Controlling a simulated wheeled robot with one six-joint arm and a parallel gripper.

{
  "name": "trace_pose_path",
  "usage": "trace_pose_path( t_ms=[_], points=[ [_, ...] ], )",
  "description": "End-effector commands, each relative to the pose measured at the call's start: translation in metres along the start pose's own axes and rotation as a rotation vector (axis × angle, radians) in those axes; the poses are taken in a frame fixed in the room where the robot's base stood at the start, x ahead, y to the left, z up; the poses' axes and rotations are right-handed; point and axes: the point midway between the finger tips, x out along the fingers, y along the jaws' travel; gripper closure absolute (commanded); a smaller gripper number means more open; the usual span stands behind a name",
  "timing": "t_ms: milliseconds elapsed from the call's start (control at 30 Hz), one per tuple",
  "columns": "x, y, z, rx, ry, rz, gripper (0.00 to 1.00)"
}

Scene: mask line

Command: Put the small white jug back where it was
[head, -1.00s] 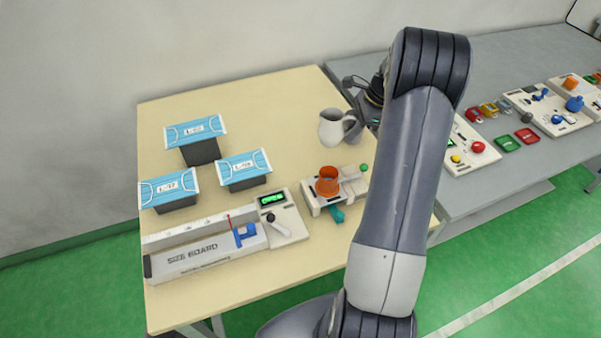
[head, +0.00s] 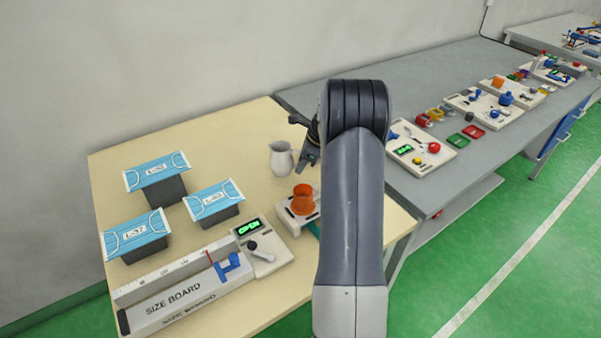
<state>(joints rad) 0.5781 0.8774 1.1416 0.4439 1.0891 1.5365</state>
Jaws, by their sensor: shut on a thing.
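The small white jug (head: 281,158) stands upright near the back right of the wooden table (head: 235,135), left of my arm. My gripper (head: 300,158) is at the jug's right side, by its handle, and is shut on it. My wrist and arm partly hide the fingers and the handle. I cannot tell whether the jug's base touches the table or is slightly above it.
An orange cup (head: 302,204) on a white device is in front of the jug. Mask stands (head: 164,184), a size board (head: 185,300) and a display box (head: 262,250) lie left. A grey bench (head: 420,85) with trays is right. Table left of the jug is clear.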

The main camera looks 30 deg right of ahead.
Motion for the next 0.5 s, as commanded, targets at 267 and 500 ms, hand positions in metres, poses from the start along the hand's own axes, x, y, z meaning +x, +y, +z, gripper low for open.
trace_pose_path(
  t_ms=[267,500],
  points=[
    [0.03,0.001,-0.012,0.0,0.0,0.001,1.0],
    [0.031,0.0,-0.013,-0.001,-0.001,0.0,1.0]
  ],
)
